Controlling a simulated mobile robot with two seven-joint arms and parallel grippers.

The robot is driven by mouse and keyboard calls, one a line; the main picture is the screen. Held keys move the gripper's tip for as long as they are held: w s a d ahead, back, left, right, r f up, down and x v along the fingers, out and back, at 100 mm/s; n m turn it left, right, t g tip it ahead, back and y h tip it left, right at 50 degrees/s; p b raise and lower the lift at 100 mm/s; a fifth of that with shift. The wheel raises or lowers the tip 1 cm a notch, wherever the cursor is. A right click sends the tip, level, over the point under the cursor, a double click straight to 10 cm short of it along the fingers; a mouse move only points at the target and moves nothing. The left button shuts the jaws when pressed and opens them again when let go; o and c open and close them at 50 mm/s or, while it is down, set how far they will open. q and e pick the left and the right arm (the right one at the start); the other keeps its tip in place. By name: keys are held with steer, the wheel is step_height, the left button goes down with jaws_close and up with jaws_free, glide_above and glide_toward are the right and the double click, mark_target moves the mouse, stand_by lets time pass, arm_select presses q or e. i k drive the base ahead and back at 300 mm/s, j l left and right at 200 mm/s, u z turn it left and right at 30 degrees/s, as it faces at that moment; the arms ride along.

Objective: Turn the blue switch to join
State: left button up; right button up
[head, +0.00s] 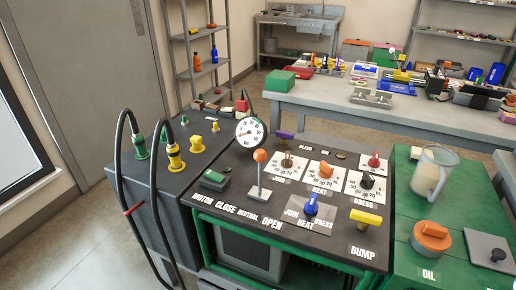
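The plate is marked JOIN on the left, HEAT at the bottom and DRESS on the right. I cannot tell for sure which mark the switch points to. Nothing is touching it. Neither of my grippers shows in the head view.
An orange-topped lever (260,157) rises left of the switch, and a yellow DUMP handle (366,218) is to its right. Orange (326,170) and black (367,181) knobs and a gauge (250,132) lie behind. Black hoses (118,165) arch at left. A glass jug (431,170) stands right.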

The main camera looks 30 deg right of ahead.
mark_target(311, 207)
steer(key=z, duration=1.3)
